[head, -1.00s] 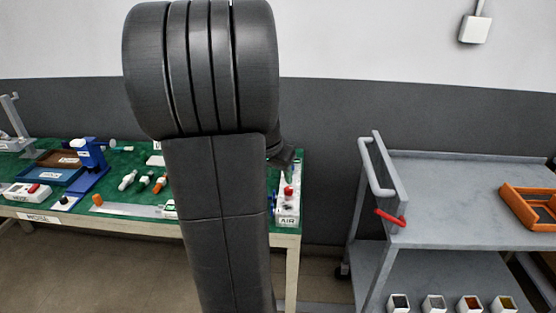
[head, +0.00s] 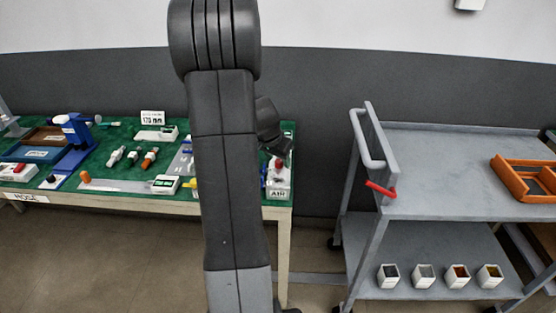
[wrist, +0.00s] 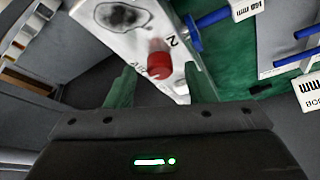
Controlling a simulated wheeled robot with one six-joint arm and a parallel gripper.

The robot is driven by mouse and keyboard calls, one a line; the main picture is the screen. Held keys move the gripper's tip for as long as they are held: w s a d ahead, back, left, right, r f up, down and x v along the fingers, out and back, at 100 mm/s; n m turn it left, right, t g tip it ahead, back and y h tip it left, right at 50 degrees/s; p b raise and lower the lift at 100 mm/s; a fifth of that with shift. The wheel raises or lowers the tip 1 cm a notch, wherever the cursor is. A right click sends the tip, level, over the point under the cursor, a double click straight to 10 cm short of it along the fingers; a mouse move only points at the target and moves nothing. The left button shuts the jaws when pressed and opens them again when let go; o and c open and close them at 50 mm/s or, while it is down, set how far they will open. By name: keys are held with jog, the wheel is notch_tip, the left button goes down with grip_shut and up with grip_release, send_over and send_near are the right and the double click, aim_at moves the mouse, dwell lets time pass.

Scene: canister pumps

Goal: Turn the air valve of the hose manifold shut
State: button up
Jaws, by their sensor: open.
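The hose manifold (head: 279,191) is a white block marked AIR at the right end of the green table. A red knob (head: 278,164) stands on it; I take this as the air valve. My gripper (head: 282,150) hangs just above the block in the head view, its fingers hard to make out there. In the wrist view the green fingers of my gripper (wrist: 160,72) are apart. The red knob (wrist: 159,60), blurred, shows in the gap between them, and whether they touch it I cannot tell. The white block (wrist: 135,30) with a dark round patch lies behind it.
Blue pegs (wrist: 212,18) with white length tags stand close to the block in the wrist view. Tools and fittings cover the table (head: 110,172) to the left.

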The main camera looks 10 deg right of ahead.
jog(key=shift+w+d+f, duration=0.15)
jog(key=shift+f, duration=0.3)
jog(key=c, duration=1)
